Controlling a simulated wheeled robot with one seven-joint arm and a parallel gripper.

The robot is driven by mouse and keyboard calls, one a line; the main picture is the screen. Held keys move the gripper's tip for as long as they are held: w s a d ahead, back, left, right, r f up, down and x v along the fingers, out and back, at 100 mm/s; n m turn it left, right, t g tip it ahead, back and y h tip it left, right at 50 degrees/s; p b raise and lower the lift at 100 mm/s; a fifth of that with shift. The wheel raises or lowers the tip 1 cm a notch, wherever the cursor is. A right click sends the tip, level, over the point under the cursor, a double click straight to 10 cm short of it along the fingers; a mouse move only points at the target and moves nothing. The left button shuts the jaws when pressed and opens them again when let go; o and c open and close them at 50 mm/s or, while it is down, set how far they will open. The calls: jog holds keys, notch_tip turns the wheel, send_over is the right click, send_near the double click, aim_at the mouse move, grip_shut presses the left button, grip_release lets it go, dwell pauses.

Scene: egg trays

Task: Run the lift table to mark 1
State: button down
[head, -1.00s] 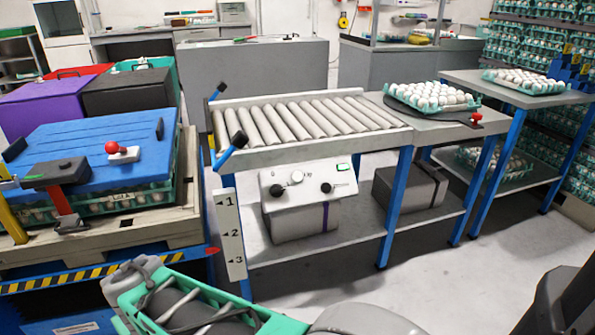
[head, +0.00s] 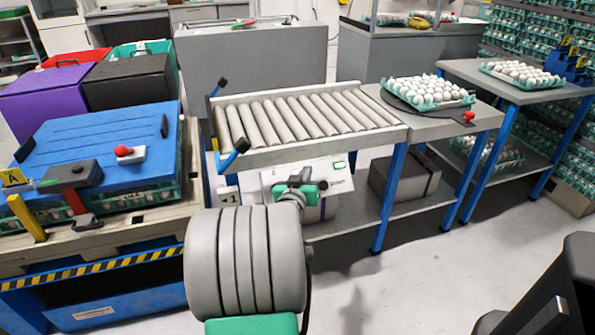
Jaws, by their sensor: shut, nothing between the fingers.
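The lift table (head: 95,268), with a yellow-black striped edge, stands at the left. It carries a pallet with egg trays under a blue lid (head: 95,140). The white scale (head: 228,196) beside it shows mark 1; its lower part and the red pointer are hidden behind my arm. The white control box (head: 338,183), with a green lamp, sits under the roller conveyor; its knobs are mostly covered by my wrist. My gripper (head: 298,180) is in front of the control box, shut and empty, its tips hard to make out. I cannot tell whether it touches a knob.
The roller conveyor (head: 300,148) stands above the control box. A side table (head: 440,122) with a tray of eggs adjoins it, and another table with eggs stands farther right. Purple and black boxes stand behind the lift table.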

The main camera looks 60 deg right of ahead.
jog(key=shift+f, duration=0.15)
jog(key=shift+w+d+f+b, duration=1.2)
jog(key=shift+f+b, duration=0.25)
jog(key=shift+b, duration=0.25)
jog(key=shift+w+d+f+b, duration=1.15)
jog(key=shift+f+b, duration=0.25)
jog(key=shift+b, duration=0.3)
jog(key=shift+w+f, duration=0.1)
jog(key=shift+w+d+f+b, duration=0.15)
jog(key=shift+f+b, duration=0.05)
jog(key=shift+b, duration=0.35)
